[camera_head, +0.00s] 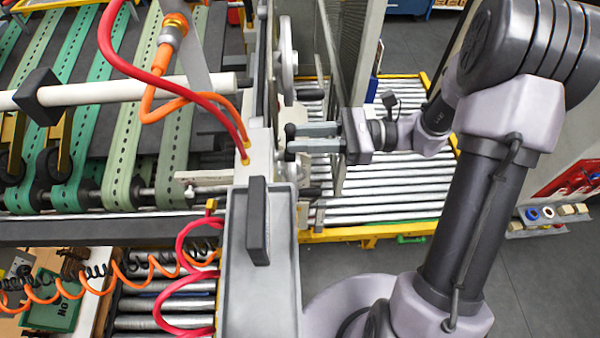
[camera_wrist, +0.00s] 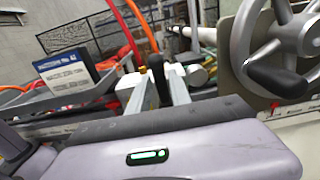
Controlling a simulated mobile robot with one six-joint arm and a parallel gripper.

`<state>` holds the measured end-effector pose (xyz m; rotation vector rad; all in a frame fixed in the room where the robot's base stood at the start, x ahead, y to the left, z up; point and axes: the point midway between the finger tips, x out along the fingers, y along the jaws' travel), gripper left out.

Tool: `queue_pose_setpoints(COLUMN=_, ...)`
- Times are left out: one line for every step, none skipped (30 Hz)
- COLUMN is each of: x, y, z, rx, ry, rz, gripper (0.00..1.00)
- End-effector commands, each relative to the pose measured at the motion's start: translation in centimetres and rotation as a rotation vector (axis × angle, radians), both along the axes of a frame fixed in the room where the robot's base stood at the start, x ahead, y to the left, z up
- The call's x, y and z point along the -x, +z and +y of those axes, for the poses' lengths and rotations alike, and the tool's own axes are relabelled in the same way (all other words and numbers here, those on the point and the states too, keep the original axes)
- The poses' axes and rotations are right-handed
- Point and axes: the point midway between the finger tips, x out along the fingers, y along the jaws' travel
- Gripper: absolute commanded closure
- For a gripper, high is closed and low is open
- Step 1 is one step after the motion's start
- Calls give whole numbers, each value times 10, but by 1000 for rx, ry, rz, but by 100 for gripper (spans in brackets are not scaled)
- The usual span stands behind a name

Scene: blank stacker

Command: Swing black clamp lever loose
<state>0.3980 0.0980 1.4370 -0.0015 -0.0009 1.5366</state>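The black clamp lever (camera_wrist: 157,78) shows in the wrist view as an upright dark handle with a rounded top. It stands between the two pale fingers of my gripper (camera_wrist: 155,88), with gaps visible on its sides. In the head view my gripper (camera_head: 312,138) reaches left from the wrist, its two grey fingers apart. A small black knob, which looks like the lever's end (camera_head: 290,131), shows at the fingertips. The lower part of the lever is hidden in both views. I cannot tell whether a finger touches it.
A grey handwheel (camera_head: 286,52) with a black handle (camera_wrist: 275,81) is close by, at right in the wrist view. A grey tray (camera_head: 275,305) lies in front. Red hoses (camera_head: 185,88) and green belts (camera_head: 125,150) are left; a roller conveyor (camera_head: 380,205) lies under my arm.

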Motion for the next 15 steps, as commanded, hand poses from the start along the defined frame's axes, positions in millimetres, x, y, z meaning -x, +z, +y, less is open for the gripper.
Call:
queue_pose_setpoints(x=0, y=0, z=4, rx=0, ry=2, rz=1, gripper=75)
queue_pose_setpoints(x=0, y=0, z=6, rx=-1, ry=1, rz=1, gripper=75)
queue_pose_setpoints(x=0, y=0, z=9, rx=-1, ry=1, rz=1, gripper=75)
queue_pose_setpoints(x=1, y=-2, z=8, rx=0, ry=0, rz=-21, gripper=75)
queue_pose_setpoints(x=2, y=-3, z=8, rx=1, ry=-1, rz=-43, gripper=75)
queue_pose_setpoints(x=4, y=-4, z=8, rx=2, ry=-1, rz=-72, gripper=75)
queue_pose_setpoints(x=5, y=-4, z=8, rx=3, ry=0, rz=-93, gripper=75)
queue_pose_setpoints(x=6, y=-4, z=8, rx=4, ry=0, rz=-115, gripper=75)
queue_pose_setpoints(x=8, y=-4, z=8, rx=5, ry=0, rz=-142, gripper=75)
queue_pose_setpoints(x=9, y=-5, z=8, rx=6, ry=0, rz=-162, gripper=75)
queue_pose_setpoints(x=10, y=-5, z=8, rx=7, ry=0, rz=-184, gripper=75)
queue_pose_setpoints(x=11, y=-5, z=8, rx=8, ry=0, rz=-210, gripper=75)
queue_pose_setpoints(x=12, y=-5, z=8, rx=8, ry=0, rz=-228, gripper=75)
queue_pose_setpoints(x=13, y=-6, z=8, rx=8, ry=0, rz=-248, gripper=75)
queue_pose_setpoints(x=14, y=-6, z=8, rx=9, ry=0, rz=-273, gripper=75)
